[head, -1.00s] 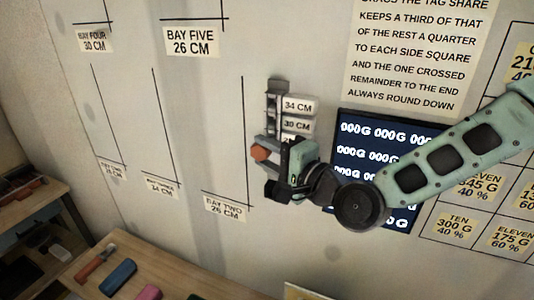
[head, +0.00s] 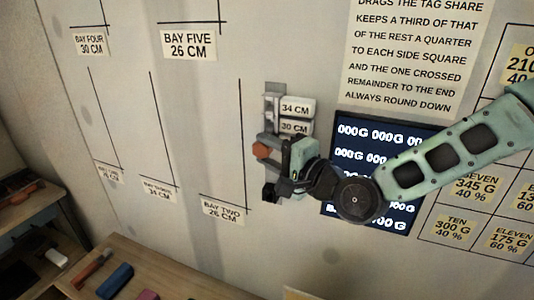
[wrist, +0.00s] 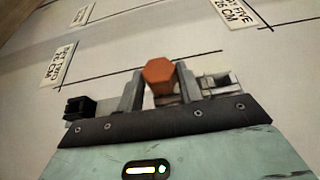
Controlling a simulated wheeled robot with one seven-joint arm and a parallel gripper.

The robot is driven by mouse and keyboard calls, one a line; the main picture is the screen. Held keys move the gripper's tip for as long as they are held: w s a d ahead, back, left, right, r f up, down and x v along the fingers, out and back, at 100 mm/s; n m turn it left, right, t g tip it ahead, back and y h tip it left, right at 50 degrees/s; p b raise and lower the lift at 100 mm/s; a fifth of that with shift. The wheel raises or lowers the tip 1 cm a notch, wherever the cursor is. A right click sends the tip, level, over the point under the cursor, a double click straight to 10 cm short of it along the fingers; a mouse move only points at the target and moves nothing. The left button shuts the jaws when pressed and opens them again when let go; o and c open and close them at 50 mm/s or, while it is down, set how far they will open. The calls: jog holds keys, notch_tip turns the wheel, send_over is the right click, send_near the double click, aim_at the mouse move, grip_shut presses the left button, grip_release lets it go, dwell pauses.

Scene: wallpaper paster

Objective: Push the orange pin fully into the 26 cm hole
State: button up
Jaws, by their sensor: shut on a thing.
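The orange pin (head: 262,150) has a hexagonal head and sits at my gripper (head: 268,154), which is at the grey upright bracket (head: 272,98) on the wall. In the wrist view, the orange pin (wrist: 159,74) shows between the two grey fingers, and my gripper (wrist: 160,88) is shut on it. The tags 34 CM (head: 295,108) and 30 CM (head: 294,127) show beside the bracket above my gripper. The 26 cm hole and its tag are hidden behind my gripper. How deep the pin sits cannot be told.
A dark screen (head: 350,140) with white figures is on the wall behind my arm. Wall labels include BAY FIVE (head: 188,45) and BAY TWO (head: 222,209). A wooden table (head: 165,265) with a blue block (head: 115,281) stands at the lower left. The wall left of the bracket is flat.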

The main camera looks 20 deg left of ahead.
jog(key=shift+w+d, duration=0.1)
jog(key=shift+w, duration=1.05)
jog(key=o, duration=1.5)
jog(key=shift+c, duration=0.2)
jog(key=shift+s, duration=0.15)
jog(key=s+b, duration=0.1)
jog(key=s, duration=0.5)
jog(key=shift+s+a, duration=0.3)
jog(key=shift+s, duration=0.05)
jog(key=shift+s+f, duration=0.1)
